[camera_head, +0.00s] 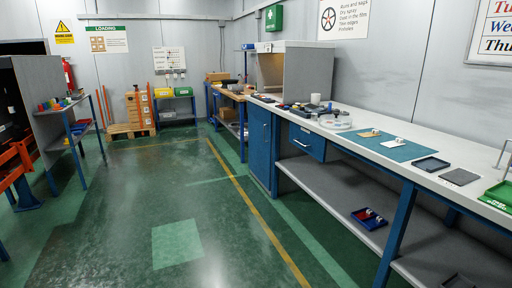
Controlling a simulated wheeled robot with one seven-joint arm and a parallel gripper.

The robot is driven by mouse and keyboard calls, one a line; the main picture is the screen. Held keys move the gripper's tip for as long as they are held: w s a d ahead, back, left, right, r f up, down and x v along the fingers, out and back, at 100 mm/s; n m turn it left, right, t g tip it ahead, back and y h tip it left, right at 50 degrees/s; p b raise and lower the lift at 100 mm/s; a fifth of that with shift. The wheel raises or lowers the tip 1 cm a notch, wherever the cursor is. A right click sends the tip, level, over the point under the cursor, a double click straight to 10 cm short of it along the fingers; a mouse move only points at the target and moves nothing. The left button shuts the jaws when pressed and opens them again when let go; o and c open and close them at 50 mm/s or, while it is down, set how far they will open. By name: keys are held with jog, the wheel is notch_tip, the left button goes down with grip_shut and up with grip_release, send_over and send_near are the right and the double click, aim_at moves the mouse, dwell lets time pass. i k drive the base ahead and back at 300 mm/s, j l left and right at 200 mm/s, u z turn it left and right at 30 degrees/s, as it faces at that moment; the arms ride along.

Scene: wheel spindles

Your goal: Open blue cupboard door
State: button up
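The blue cupboard door (259,145) is under the long grey workbench on the right side of the head view, left of the blue drawer (307,141). It is a tall blue panel and appears shut. Its handle is too small to make out. My gripper and arm are not in view.
The bench top (355,133) holds trays, a teal mat (387,145) and small parts. A lower grey shelf (335,195) runs right of the cupboard, with a blue tray (369,218) on it. Green floor (130,200) lies clear left of the bench. Another bench (62,112) stands at left.

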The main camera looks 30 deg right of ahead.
aim_at(260, 118)
jog(key=i+z, duration=0.15)
jog(key=z, duration=0.15)
jog(key=i, duration=5.2)
jog(key=l, duration=0.1)
